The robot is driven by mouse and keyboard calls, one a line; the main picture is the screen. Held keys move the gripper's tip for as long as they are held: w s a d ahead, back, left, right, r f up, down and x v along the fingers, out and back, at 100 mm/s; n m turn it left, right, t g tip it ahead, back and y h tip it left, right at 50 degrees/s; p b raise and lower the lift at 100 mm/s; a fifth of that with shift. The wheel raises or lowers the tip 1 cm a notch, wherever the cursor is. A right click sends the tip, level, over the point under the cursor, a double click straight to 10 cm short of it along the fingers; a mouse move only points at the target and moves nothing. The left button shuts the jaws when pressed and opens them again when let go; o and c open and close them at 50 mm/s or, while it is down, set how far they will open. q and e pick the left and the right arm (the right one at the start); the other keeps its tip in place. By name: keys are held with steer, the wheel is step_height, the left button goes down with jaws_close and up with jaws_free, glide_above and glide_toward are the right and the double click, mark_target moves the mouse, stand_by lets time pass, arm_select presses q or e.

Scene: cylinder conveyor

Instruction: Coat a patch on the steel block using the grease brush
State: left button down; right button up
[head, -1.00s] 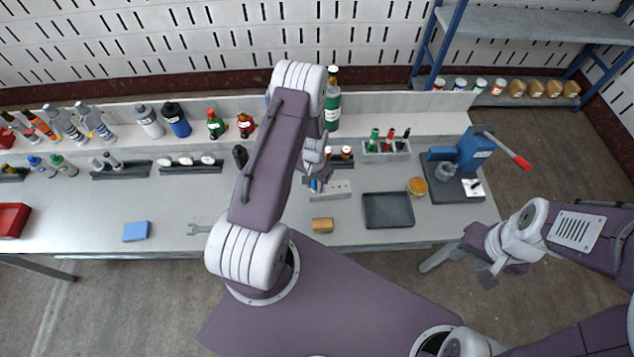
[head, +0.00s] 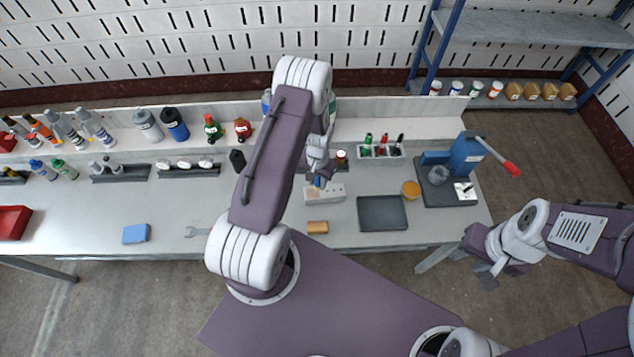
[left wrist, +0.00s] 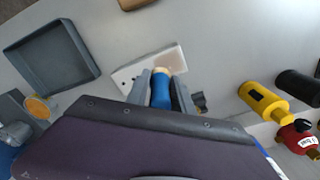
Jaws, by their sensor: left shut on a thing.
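The steel block (head: 332,192), pale grey with small dark holes, lies on the bench in the head view. My left gripper (head: 317,178) is above the block, partly hidden by my arm. In the left wrist view the gripper (left wrist: 160,88) is shut on the blue-handled grease brush (left wrist: 160,92). The brush's tan tip points at the block; I cannot tell whether it touches. My right gripper (head: 488,277) hangs empty off the bench's front right; its jaw opening is unclear.
A dark tray (head: 382,213), a round amber tin (head: 411,190) and a press (head: 458,165) stand to the right. A tan block (head: 317,227) lies in front of the steel block. A blue block (head: 135,233) and wrench (head: 195,231) lie left. Bottles line the back.

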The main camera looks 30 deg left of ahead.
arm_select(q)
steer(key=r, duration=0.1)
steer(key=r+p, duration=0.1)
steer(key=shift+w+d+r+p, duration=0.1)
steer(key=shift+w+r+p, duration=0.1)
steer(key=shift+r+p, duration=0.15)
steer(key=shift+s+r+p, duration=0.15)
steer(key=shift+r+p, duration=0.15)
steer(key=shift+r, duration=0.25)
